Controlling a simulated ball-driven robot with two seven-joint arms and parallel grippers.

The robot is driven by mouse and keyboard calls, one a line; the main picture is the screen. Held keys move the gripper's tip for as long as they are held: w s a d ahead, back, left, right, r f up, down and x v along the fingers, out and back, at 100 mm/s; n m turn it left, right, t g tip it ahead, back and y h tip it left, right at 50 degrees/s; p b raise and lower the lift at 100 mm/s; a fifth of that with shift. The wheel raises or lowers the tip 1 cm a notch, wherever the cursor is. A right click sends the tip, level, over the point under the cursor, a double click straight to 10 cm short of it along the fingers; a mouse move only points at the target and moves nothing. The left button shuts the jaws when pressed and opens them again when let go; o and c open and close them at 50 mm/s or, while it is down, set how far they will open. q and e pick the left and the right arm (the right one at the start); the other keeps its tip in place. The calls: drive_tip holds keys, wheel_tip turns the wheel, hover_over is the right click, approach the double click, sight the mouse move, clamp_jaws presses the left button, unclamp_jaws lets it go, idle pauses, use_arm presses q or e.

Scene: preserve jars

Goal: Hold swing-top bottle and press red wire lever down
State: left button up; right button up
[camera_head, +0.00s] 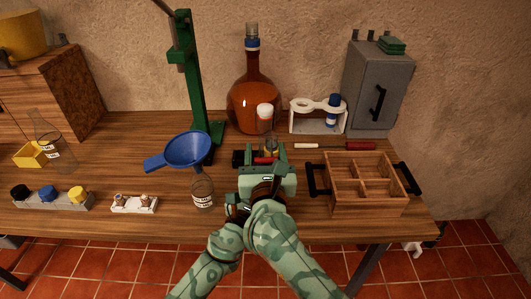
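A clear bottle with a white stopper (265,110), which looks like the swing-top bottle, stands at the middle of the table. Its lower part is mostly hidden behind my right gripper. A small red piece (265,160), perhaps the wire lever, shows low in front of the bottle, between dark gripper parts. My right gripper (262,157) is at the bottle's near side; its fingers are too covered to tell open from shut. My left arm reaches in from the lower left, and its gripper (237,207) is low beside the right wrist, largely hidden.
A blue funnel (186,150) and a small labelled bottle (202,192) are close on the left. A large amber bottle (253,95) and a white rack (315,118) stand behind. A wooden divided crate (366,212) is on the right. A green press stand (193,90) rises at back left.

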use_arm(q)
drive_tip(key=shift+f, duration=0.2)
use_arm(e)
drive_tip(key=shift+o, duration=0.6)
drive_tip(key=shift+s, duration=0.1)
drive_tip(key=s, duration=1.2)
drive_tip(key=shift+d+f, duration=0.25)
drive_tip(key=shift+f, duration=0.2)
use_arm(q)
drive_tip(key=o, duration=1.7)
drive_tip(key=shift+o, duration=0.7)
drive_tip(key=shift+r, duration=0.1)
use_arm(e)
drive_tip(key=shift+w, duration=0.15)
